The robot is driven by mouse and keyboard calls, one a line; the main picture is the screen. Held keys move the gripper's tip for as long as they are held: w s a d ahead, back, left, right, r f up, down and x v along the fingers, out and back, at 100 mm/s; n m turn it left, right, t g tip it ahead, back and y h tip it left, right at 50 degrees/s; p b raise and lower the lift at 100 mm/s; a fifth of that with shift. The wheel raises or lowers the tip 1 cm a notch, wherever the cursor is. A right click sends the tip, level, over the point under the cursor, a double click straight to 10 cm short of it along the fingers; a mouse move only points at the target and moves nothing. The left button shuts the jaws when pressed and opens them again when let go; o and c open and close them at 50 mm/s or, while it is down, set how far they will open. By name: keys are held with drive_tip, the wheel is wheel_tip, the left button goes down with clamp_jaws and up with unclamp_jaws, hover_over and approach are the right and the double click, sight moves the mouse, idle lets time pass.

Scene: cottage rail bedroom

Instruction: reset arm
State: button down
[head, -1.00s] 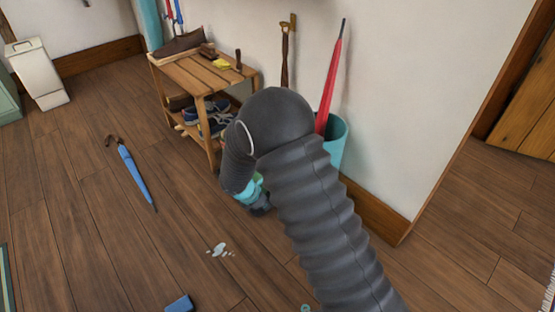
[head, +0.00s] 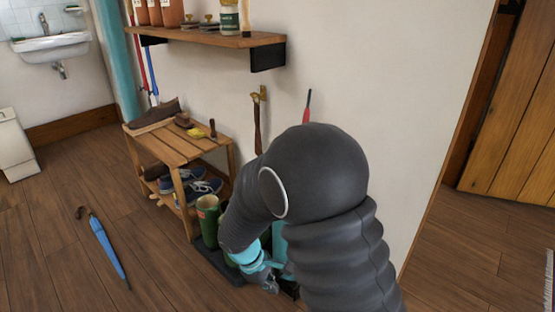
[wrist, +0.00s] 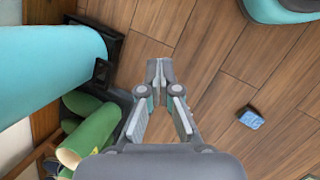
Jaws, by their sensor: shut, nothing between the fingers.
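My arm, sheathed in dark grey, rises in the front right of the head view and bends down. My gripper (head: 268,284) hangs low beside the boot tray, partly hidden by the arm. In the wrist view my gripper (wrist: 159,72) is shut with its fingertips together and nothing between them. Wooden floor shows beyond the fingertips.
Green boots (head: 208,222) stand on a dark tray (head: 222,264) beside a wooden shoe bench (head: 178,148). A teal bin (wrist: 45,65) is close at left in the wrist view. A blue umbrella (head: 107,248) lies on the floor. A wall shelf (head: 215,37) holds pots.

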drive_tip(key=s+d+r+m+t+y+p, duration=0.1)
drive_tip(key=s+d+r+m, duration=0.3)
drive_tip(key=r, duration=0.6)
drive_tip(key=s+d+r+m+t+y+p, duration=0.1)
drive_tip(key=s+d+r+m, duration=0.4)
drive_tip(key=r, duration=0.6)
drive_tip(key=s+d+r+m+t+y+p, duration=0.2)
drive_tip(key=s+d+r+m, duration=0.3)
drive_tip(key=r, duration=0.5)
drive_tip(key=s+d+t, duration=0.1)
drive_tip(key=s+d, duration=0.1)
drive_tip(key=d, duration=0.1)
drive_tip(key=shift+d+r+p, duration=0.25)
drive_tip(key=shift+r+p, duration=0.05)
drive_tip(key=shift+r, duration=0.05)
drive_tip(key=shift+s, duration=0.1)
